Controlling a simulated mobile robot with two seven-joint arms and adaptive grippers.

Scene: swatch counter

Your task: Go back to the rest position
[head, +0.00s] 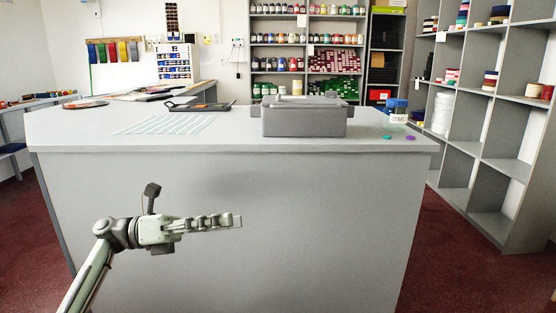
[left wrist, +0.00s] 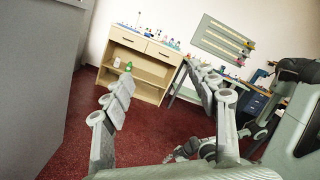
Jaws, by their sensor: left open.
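My left gripper (head: 238,221) shows in the head view in front of the grey counter (head: 260,190), below its top, pointing right. It is open and holds nothing. In the left wrist view its two fingers stand apart (left wrist: 165,85), with the red floor and a wooden cabinet (left wrist: 137,65) beyond them. My right gripper does not show in the head view.
A grey box (head: 304,120) stands on the counter top. A striped sheet (head: 165,124), a black tray (head: 200,106) and small teal and purple pieces lie there too. A blue-topped container (head: 397,106) stands by a small sign. Grey shelves (head: 490,150) stand at the right. Red floor is clear beside the counter.

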